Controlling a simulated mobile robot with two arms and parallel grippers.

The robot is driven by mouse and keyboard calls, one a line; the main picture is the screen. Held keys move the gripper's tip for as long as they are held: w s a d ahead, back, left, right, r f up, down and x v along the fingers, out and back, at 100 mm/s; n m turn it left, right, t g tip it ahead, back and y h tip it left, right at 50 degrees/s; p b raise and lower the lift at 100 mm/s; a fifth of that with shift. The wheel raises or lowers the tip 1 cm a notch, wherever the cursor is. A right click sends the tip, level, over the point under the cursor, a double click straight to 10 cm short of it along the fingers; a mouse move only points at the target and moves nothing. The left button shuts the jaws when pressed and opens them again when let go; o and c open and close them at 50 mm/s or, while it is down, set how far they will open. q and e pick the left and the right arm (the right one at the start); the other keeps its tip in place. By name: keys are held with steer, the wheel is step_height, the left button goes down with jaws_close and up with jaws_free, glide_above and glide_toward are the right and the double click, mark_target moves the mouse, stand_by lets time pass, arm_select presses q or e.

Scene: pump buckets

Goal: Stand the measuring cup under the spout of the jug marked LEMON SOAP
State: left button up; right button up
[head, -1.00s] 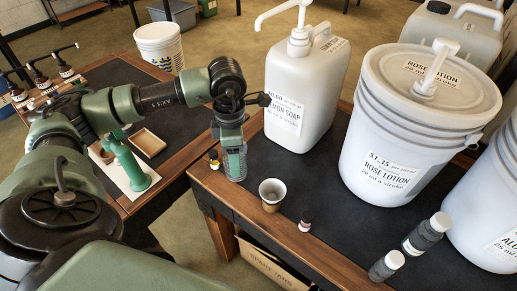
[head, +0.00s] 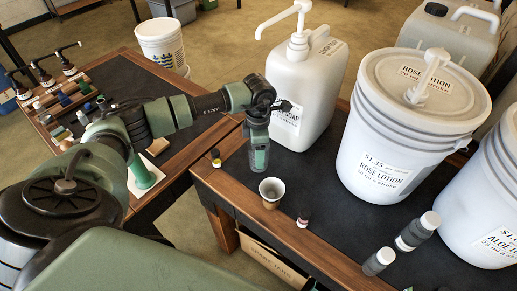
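The LEMON SOAP jug (head: 311,85) is a white pump jug standing near the table's back left. Its pump spout (head: 273,22) points left, out over the jug's left side. My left gripper (head: 259,143) hangs downward just left of and in front of the jug, partly covering its label. It appears shut on a clear, greenish-grey measuring cup (head: 259,158), held roughly upright below the spout's height. The fingers are small and partly hidden, and I cannot tell whether the cup's base touches the table. My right gripper is not in view.
The ROSE LOTION bucket (head: 386,150) and the ALOE bucket (head: 486,225) stand right. A side table (head: 120,75) is left.

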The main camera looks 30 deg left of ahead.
arm_select(q)
steer(key=shift+f, duration=0.15)
steer(key=o, duration=1.3)
steer(key=shift+r, duration=0.25)
steer(key=shift+w+r, duration=0.1)
steer(key=shift+r, duration=0.2)
step_height(320, 180, up, 7)
steer(key=shift+f+b, duration=0.1)
steer(key=shift+b, duration=0.7)
